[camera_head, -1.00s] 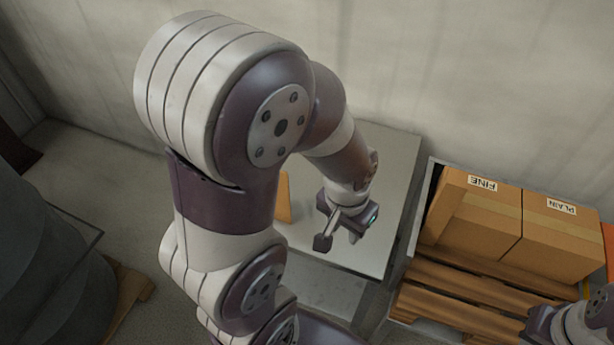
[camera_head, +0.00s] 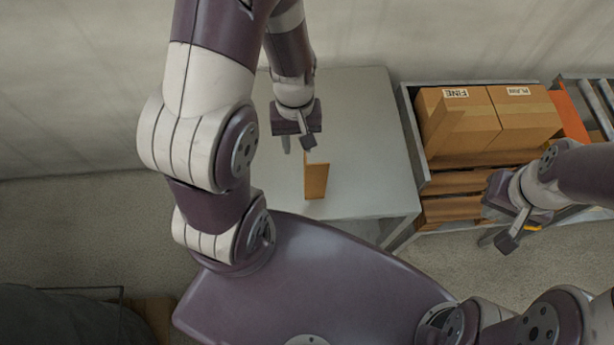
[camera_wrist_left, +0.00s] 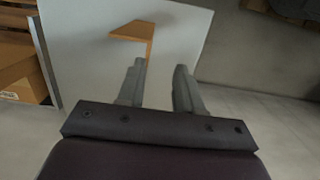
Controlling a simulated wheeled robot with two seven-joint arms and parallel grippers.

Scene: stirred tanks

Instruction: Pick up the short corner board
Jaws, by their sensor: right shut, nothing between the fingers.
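The short corner board (camera_head: 316,180) is a small brown angled piece standing on the pale table (camera_head: 372,150). It also shows in the left wrist view (camera_wrist_left: 133,32), ahead of the fingertips. My left gripper (camera_head: 298,143) is open, with its two fingers apart and nothing between them. It hangs just behind the board in the head view; in the left wrist view (camera_wrist_left: 160,68) the fingertips look clear of it. My right gripper (camera_head: 498,241) is shut and empty, to the right of the table and in front of the boxes.
Cardboard boxes labelled FINE (camera_head: 458,120) and PLAIN (camera_head: 524,117) stand on a wooden pallet (camera_head: 452,208) right of the table. A roller conveyor (camera_head: 598,105) is at the far right. The rest of the tabletop in view is bare.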

